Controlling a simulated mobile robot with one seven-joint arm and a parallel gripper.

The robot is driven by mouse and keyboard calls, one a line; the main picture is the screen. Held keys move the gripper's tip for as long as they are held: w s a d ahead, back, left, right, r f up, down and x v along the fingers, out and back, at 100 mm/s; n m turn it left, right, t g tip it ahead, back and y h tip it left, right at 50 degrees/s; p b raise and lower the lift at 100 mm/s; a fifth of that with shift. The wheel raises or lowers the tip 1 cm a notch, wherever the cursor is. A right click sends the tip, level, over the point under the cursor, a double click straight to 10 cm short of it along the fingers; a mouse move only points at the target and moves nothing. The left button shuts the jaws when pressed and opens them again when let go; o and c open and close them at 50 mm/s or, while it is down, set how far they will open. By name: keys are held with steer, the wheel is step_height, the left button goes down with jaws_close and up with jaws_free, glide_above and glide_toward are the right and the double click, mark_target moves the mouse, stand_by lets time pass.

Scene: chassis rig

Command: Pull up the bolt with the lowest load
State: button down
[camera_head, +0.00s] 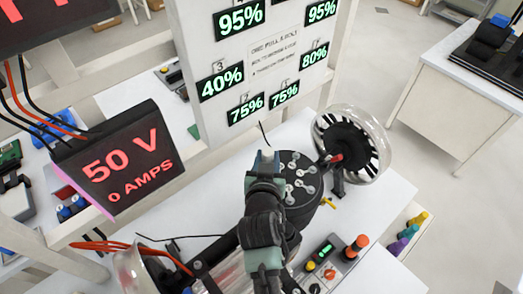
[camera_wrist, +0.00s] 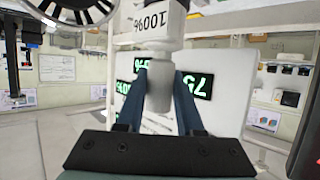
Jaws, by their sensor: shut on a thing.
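A round black chassis plate (camera_head: 308,214) with several pale metal bolts (camera_head: 300,183) stands on the white table. My gripper (camera_head: 265,157) is over its left edge in the head view. In the wrist view my gripper (camera_wrist: 161,70) has its blue-grey fingers shut on a pale grey, cylindrical bolt-like piece (camera_wrist: 158,92). A white part above it carries an upside-down "100%". The white load board (camera_head: 275,58) shows 95%, 95%, 40%, 80%, 75% and 75%. The lowest readable figure is the 40% display (camera_head: 221,82), marked 3. Which numbered bolt is held cannot be told.
A clear-rimmed wheel with a striped disc (camera_head: 350,145) stands right of the plate. A black meter (camera_head: 118,160) reads 50 V, 0 AMPS. A control box (camera_head: 325,262) with buttons is at the table's front.

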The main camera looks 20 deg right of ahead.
steer(key=shift+s+d+r, duration=0.1)
steer(key=shift+s+r, duration=0.1)
steer(key=shift+w+f+b, duration=0.15)
steer(key=shift+f+b, duration=0.25)
steer(key=shift+f, duration=0.05)
step_height(320, 180, down, 4)
steer(key=b, duration=0.4)
steer(key=shift+f, duration=0.2)
steer(key=shift+f+b, duration=0.9)
stand_by(0.9)
steer(key=shift+s+f, duration=0.25)
steer(key=shift+f, duration=0.25)
stand_by(0.6)
steer(key=shift+w+r+p, duration=0.2)
steer(key=shift+r+p, duration=2.45)
steer(key=shift+r, duration=1.15)
steer(key=shift+r, duration=0.1)
